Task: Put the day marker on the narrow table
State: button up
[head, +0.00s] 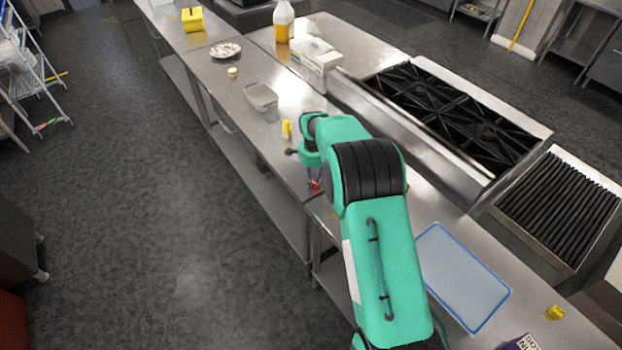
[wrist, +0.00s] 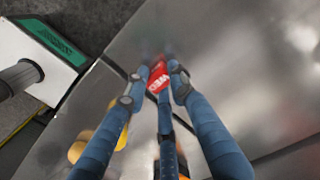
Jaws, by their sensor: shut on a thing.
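The day marker is a small red tag with white lettering, apparently "WED", in the wrist view (wrist: 158,76). My gripper (wrist: 160,73), with blue fingers, is shut on it. In the head view the red marker (head: 315,184) shows below my green arm's wrist, near the front edge of the steel tables; most of the gripper is hidden there. A bare steel top lies beneath the marker in the wrist view; I cannot tell the gap. A long narrow steel table (head: 222,80) runs away to the upper left.
A yellow item (head: 286,128) and a clear container (head: 261,97) stand on the steel top beyond my gripper. A plate (head: 226,51) is further back. A blue-rimmed tray (head: 462,277) lies right of my arm, and a stove (head: 450,115) stands behind.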

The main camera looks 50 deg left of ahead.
jog(key=shift+f, duration=0.2)
jog(key=o, duration=0.9)
jog(key=shift+o, duration=0.2)
jog(key=shift+r, duration=0.1)
notch_tip(320, 180, up, 12)
jog(key=b, duration=0.1)
jog(key=shift+a, duration=0.15)
dwell(0.5)
